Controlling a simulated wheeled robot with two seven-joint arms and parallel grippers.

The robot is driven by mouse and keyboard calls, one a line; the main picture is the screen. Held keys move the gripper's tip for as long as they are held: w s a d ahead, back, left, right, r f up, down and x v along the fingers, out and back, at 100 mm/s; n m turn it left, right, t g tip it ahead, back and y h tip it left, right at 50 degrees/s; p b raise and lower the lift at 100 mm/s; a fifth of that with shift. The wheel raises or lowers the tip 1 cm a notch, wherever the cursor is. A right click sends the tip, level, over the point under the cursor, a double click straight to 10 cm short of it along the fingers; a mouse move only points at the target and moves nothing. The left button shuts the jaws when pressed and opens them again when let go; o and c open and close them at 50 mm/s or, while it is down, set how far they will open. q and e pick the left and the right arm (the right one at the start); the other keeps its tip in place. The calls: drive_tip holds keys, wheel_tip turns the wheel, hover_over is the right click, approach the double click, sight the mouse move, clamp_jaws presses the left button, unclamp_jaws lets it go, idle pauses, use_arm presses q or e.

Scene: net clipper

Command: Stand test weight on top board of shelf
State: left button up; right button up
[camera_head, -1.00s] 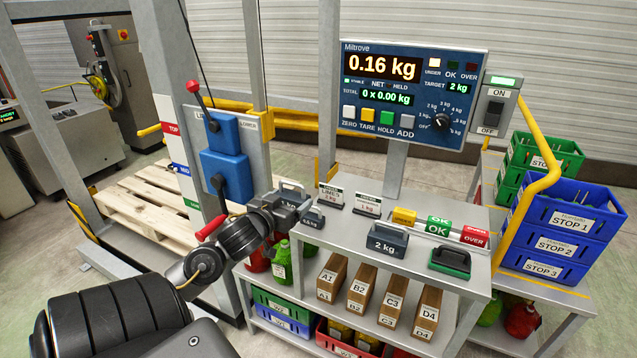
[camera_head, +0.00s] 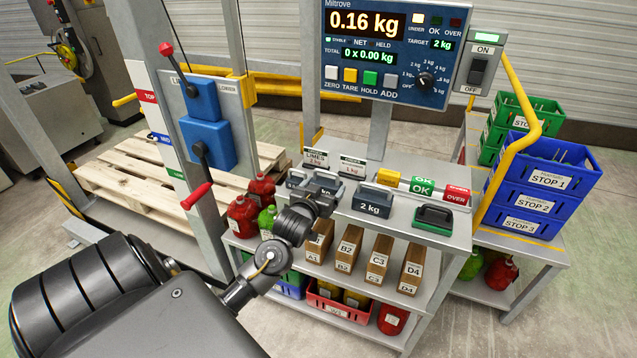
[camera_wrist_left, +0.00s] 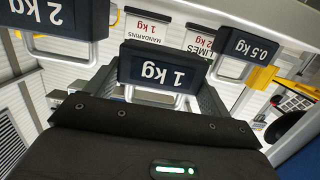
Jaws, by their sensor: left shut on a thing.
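The 1 kg test weight (camera_head: 322,182) is a dark block with a handle. My left gripper (camera_head: 318,193) is shut on it. In the left wrist view the 1 kg weight (camera_wrist_left: 158,74) sits between the fingers, its label upside down. The shelf's top board (camera_head: 400,217) carries the 2 kg weight (camera_head: 372,200), to the right of the held weight. The 0.5 kg weight (camera_head: 296,179) is to its left, partly hidden. The held weight is at the board's left part; I cannot tell whether it touches the board. My right gripper is out of view.
A green-and-black block (camera_head: 433,217) and OK (camera_head: 423,186) and OVER (camera_head: 456,195) blocks are on the board's right. Label cards (camera_head: 316,159) stand at the back. The scale display (camera_head: 390,50) reads 0.16 kg. A red-handled lever (camera_head: 197,195) is at left.

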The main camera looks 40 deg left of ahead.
use_arm(q)
drive_tip(key=shift+w+d+f, duration=0.15)
drive_tip(key=shift+d+f, duration=0.05)
drive_tip(key=shift+f, duration=0.1)
wheel_tip(320, 180, down, 2)
drive_tip(key=shift+p, duration=0.45)
drive_tip(key=shift+f, duration=0.35)
drive_tip(key=shift+f, duration=0.15)
drive_tip(key=o, duration=1.7)
drive_tip(key=shift+f, duration=0.1)
